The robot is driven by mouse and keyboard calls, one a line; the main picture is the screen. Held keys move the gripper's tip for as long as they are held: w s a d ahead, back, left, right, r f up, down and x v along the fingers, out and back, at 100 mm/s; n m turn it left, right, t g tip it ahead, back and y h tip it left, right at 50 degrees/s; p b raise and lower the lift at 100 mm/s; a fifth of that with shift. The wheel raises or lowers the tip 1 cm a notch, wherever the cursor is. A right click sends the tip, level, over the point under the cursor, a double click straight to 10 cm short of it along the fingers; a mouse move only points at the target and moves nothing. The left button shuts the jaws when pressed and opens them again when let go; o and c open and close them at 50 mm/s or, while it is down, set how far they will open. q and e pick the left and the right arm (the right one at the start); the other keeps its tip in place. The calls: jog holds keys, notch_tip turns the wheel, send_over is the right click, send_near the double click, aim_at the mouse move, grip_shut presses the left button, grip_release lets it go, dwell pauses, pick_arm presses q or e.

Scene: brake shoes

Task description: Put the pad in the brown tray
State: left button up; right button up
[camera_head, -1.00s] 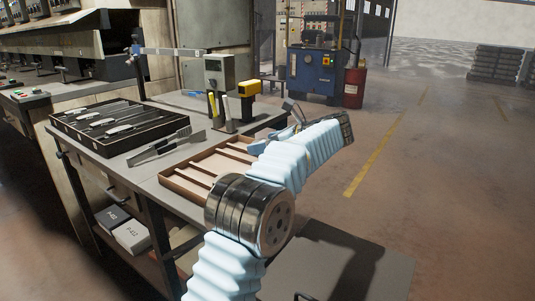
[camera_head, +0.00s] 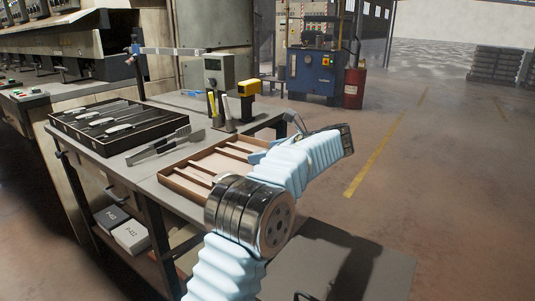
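The brown tray (camera_head: 180,187) is a shallow, open box with dividers, lying on the workbench. Its right part is hidden behind my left arm. No pad can be made out for certain; long grey metal pieces (camera_head: 120,128) lie in the black tray (camera_head: 113,147) at the left. My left arm, in a pale blue sleeve, rises from the bottom and bends right past the brown tray. Its far end shows dark parts at the right. Grey parts, likely of my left gripper (camera_head: 294,122), show behind the sleeve; its fingertips and any load are hidden. My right gripper is not seen.
A metal tong-like tool (camera_head: 158,146) lies between the trays. A grey box on a stand (camera_head: 217,72) and a yellow device (camera_head: 248,88) stand at the bench's back. Boxes (camera_head: 130,235) sit on the lower shelf. The floor at the right is open.

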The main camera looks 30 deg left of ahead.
pick_arm(q)
jog(key=p+v, duration=0.1)
jog(key=v, duration=1)
jog(key=shift+d, duration=0.3)
